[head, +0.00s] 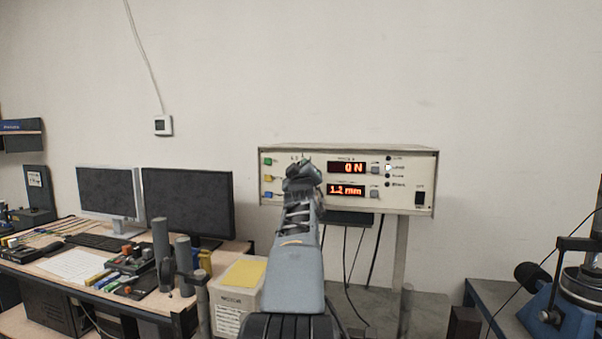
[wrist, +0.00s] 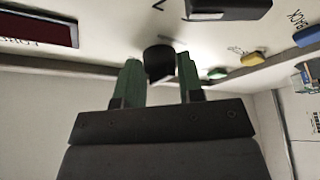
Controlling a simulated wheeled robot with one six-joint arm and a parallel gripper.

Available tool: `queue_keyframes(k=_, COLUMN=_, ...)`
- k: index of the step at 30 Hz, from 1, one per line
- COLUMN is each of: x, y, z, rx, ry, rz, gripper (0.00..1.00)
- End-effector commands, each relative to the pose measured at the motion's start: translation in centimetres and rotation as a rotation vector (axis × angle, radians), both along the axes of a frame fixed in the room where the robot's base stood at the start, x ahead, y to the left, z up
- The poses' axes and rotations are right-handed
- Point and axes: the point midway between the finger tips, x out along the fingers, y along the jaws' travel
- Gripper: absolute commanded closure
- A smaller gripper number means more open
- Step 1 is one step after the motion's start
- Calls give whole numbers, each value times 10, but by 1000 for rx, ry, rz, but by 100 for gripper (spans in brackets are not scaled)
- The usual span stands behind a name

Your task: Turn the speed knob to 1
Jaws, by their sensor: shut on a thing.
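The speed knob is the small black knob (wrist: 158,60) on the pale front panel of the control box (head: 405,165). My gripper (wrist: 159,80) has its two green fingers on either side of the knob in the wrist view and is shut on it. In the head view my gripper (head: 303,174) is in front of the box's left half and hides the knob. Black dial marks show near the knob in the wrist view, but I cannot read for sure where the knob points.
Green (head: 268,161), yellow (head: 268,178) and blue (head: 268,194) buttons sit left of my gripper. A black switch (head: 420,198) is at the panel's right. A desk with two monitors (head: 187,200) stands left, a blue machine (head: 560,300) right.

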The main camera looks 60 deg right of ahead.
Motion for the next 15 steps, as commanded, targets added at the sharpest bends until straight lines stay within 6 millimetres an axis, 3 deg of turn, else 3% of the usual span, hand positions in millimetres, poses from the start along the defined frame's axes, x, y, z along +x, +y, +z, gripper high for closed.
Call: queue_keyframes(k=15, x=-1, y=0, z=1, rx=-29, ry=92, rz=0, gripper=89)
